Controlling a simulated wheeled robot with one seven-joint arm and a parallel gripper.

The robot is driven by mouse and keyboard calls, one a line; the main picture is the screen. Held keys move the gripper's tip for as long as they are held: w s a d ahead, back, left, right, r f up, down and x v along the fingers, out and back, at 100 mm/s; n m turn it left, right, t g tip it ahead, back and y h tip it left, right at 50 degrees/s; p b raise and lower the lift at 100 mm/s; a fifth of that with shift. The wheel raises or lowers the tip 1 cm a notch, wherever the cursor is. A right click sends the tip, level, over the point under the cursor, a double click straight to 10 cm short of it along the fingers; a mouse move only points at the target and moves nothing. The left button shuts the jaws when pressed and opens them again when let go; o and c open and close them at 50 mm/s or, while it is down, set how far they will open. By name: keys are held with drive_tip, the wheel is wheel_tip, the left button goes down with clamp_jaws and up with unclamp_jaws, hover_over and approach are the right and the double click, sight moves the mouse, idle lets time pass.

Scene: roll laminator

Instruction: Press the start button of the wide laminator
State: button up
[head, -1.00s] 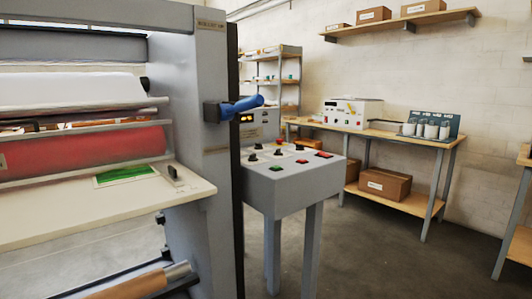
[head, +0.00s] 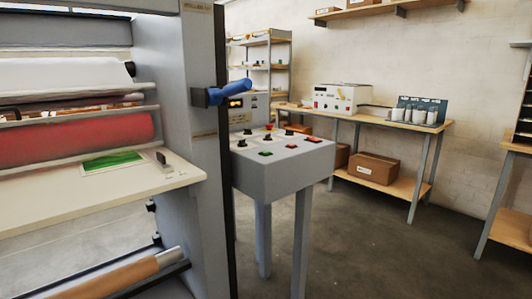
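The wide laminator (head: 200,130) stands at the left of the head view, with a grey side frame, a red roller (head: 70,140) and a blue handle (head: 230,91). A grey control console (head: 283,177) on legs stands just right of its side frame. Its sloped top carries several buttons and black knobs. My gripper is not in view.
Behind, a workbench (head: 385,128) holds a white device (head: 341,98) and several cups. Another bench (head: 510,235) is at the right edge. The floor (head: 375,245) in front of the console is clear.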

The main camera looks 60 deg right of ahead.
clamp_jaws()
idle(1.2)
